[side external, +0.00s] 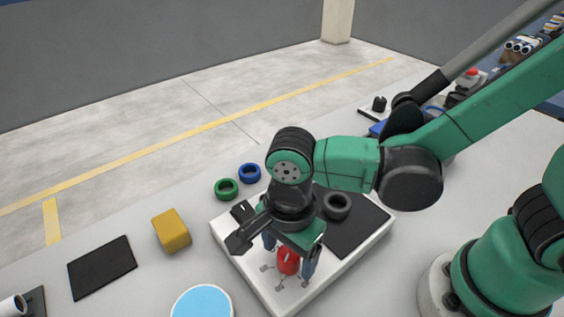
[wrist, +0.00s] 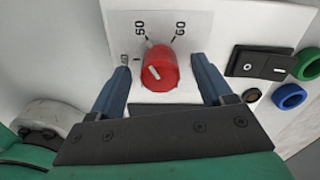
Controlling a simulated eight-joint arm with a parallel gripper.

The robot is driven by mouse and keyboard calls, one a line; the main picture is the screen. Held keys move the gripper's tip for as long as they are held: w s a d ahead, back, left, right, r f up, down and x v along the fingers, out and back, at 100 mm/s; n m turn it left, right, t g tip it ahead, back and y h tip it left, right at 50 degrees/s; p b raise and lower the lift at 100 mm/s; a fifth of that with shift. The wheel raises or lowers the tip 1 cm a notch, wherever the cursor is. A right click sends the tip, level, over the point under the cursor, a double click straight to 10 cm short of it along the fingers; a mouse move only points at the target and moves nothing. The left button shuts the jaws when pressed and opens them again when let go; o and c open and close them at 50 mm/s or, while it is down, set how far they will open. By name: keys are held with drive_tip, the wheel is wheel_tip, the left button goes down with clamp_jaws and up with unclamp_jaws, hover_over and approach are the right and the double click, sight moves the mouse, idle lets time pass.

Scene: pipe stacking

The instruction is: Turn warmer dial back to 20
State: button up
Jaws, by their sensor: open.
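The red dial (side external: 288,262) sits on the white panel of the warmer (side external: 262,287). In the wrist view the red dial (wrist: 160,78) carries a short white mark; I cannot tell its exact setting. A label (wrist: 180,28) looks like 60, and another is to its left (wrist: 140,27). A further label at far left is partly hidden by a finger. My gripper (wrist: 163,78) is open, with one blue finger on each side of the dial. In the side view my gripper (side external: 287,260) points down over the dial. Whether the fingers touch it is unclear.
A black rocker switch (wrist: 262,65) is right of the dial. A black plate (side external: 355,232) with a dark ring (side external: 337,206) lies on the warmer. Green (side external: 227,188) and blue (side external: 249,173) rings, a yellow block (side external: 171,231) and a light blue disc (side external: 202,303) are nearby.

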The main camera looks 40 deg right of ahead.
drive_tip(key=shift+f, duration=0.35)
clamp_jaws()
drive_tip(key=shift+n, duration=0.3)
